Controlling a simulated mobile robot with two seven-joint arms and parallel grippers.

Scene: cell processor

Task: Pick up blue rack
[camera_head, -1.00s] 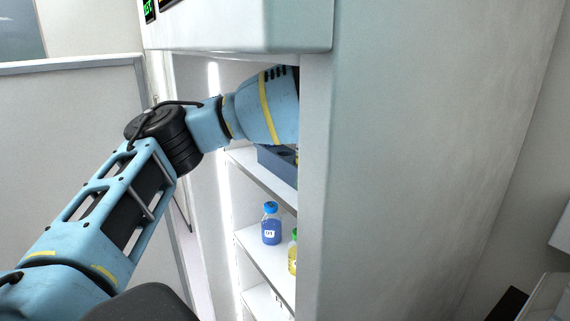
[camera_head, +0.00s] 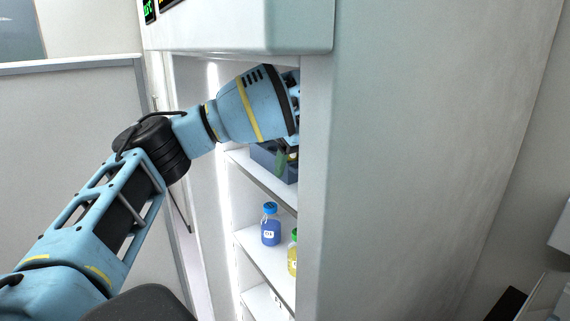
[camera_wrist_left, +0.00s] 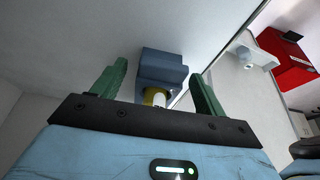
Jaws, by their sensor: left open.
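The blue rack (camera_head: 268,158) stands on the upper shelf inside the white cabinet, partly hidden by my left arm and the cabinet's edge. In the left wrist view the blue rack (camera_wrist_left: 162,68) lies ahead, between and beyond the fingers, with a white and yellow item (camera_wrist_left: 155,97) at its near side. My left gripper (camera_wrist_left: 158,82) is open, with its two green fingers apart on either side of the rack's outline. Whether the fingers touch the rack I cannot tell. My right gripper is in neither view.
The cabinet's side wall (camera_head: 420,160) bounds the opening on the right. A blue-capped bottle (camera_head: 270,226) and a green-capped yellow bottle (camera_head: 293,255) stand on the shelf below. A red object (camera_wrist_left: 285,60) shows at the right in the wrist view.

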